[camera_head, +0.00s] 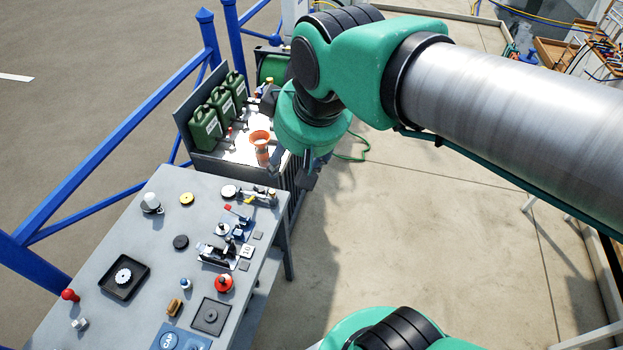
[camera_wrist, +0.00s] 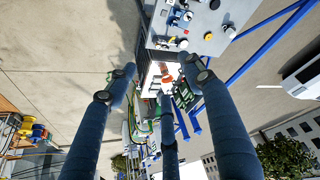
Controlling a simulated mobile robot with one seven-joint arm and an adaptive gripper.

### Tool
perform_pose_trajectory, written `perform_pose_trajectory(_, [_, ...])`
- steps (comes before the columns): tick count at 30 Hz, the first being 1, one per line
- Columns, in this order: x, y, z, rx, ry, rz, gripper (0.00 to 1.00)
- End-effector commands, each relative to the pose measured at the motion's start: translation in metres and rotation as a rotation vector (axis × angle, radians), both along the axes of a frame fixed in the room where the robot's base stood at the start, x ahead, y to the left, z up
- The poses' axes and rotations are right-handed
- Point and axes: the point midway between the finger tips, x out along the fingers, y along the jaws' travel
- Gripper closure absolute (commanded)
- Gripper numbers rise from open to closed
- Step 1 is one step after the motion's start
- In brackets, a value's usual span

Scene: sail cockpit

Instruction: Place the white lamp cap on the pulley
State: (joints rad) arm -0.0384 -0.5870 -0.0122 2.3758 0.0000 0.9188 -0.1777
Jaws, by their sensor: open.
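A white domed piece, which looks like the lamp cap (camera_head: 152,203), stands at the far left of the grey workbench; it also shows in the wrist view (camera_wrist: 229,31). A yellow round disc (camera_head: 187,199) lies just right of it, and a black round disc (camera_head: 181,242) lies nearer. A white toothed wheel (camera_head: 123,275) sits in a black tray. I cannot tell which of these round parts is the pulley. My gripper (camera_head: 308,178) hangs beyond the bench's far right corner, apart from these parts. Its fingers are spread and empty in the wrist view (camera_wrist: 160,85).
The grey workbench (camera_head: 105,215) also holds a red knob (camera_head: 69,295), a red round part (camera_head: 224,283) and a clamp (camera_head: 217,255). Behind it, a cart carries green jerrycans (camera_head: 205,128) and an orange funnel (camera_head: 260,140). Blue railing (camera_head: 120,128) runs left. The floor right is open.

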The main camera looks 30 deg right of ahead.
Motion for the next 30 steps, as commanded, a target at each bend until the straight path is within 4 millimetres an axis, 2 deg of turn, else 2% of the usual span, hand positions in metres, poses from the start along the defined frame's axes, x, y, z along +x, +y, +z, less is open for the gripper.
perform_pose_trajectory(3, [-0.026,-0.007,-0.01,0.031,-0.02,-0.081,0.48])
perform_pose_trajectory(10, [-0.054,-0.013,-0.026,0.073,-0.041,-0.178,0.48])
perform_pose_trajectory(25, [-0.059,-0.014,-0.03,0.082,-0.044,-0.198,0.48])
perform_pose_trajectory(30, [-0.059,-0.014,-0.041,0.082,-0.044,-0.197,0.48])
